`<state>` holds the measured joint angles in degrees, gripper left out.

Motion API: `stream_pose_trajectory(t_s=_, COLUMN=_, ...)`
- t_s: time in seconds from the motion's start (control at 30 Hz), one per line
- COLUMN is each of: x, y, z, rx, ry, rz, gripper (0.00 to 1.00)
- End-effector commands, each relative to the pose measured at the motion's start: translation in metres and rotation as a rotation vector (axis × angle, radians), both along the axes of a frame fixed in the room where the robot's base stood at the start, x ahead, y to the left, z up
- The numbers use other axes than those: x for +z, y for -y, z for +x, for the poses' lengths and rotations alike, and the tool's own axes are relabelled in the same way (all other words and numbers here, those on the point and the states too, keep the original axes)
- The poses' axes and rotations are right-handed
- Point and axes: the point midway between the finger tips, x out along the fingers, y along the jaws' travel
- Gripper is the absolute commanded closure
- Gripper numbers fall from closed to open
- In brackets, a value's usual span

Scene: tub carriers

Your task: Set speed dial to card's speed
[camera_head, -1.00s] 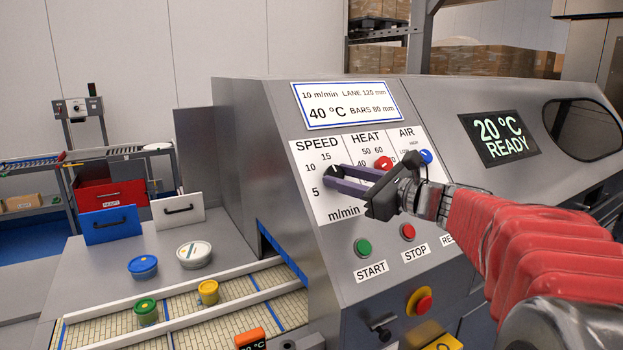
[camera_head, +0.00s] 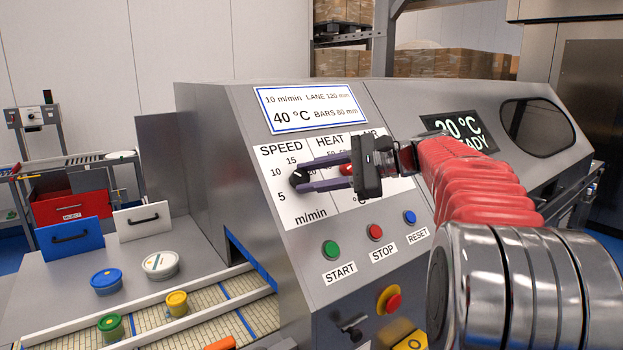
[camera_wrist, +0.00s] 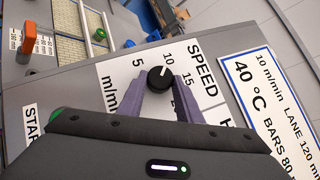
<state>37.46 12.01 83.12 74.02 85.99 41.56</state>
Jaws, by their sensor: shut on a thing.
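The speed dial (camera_head: 298,178) is a black knob on the white panel under SPEED, largely covered by my fingers in the head view. In the wrist view the dial (camera_wrist: 160,79) shows a white pointer mark aimed at the 10. The 5 and 15 lie on either side of it. My gripper (camera_head: 297,181) is shut on the dial, with one purple finger on each side. It also shows in the wrist view (camera_wrist: 160,84). The card (camera_head: 307,106) above the panel reads 10 m/min, LANE 120 mm, 40 °C, BARS 80 mm.
The red HEAT knob (camera_head: 346,169) is close behind my fingers; the AIR section is mostly hidden by my arm. Green START (camera_head: 330,249), red STOP (camera_head: 375,231) and blue RESET (camera_head: 409,217) buttons are below. A red-topped yellow button (camera_head: 390,299) sits lower.

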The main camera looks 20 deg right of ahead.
Motion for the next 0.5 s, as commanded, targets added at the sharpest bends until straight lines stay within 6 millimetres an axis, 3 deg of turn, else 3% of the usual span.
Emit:
stream_pose_trajectory(t_s=0.43, x=-0.0012, y=-0.0018, z=-0.0003, rx=0.015, ry=-0.001, rz=-0.010, gripper=0.91)
stream_pose_trajectory(t_s=0.47, x=-0.0012, y=-0.0018, z=-0.0003, rx=0.015, ry=-0.001, rz=-0.010, gripper=0.67)
stream_pose_trajectory(t_s=0.5, x=-0.0011, y=-0.0019, z=-0.0004, rx=0.015, ry=-0.001, rz=-0.010, gripper=0.64)
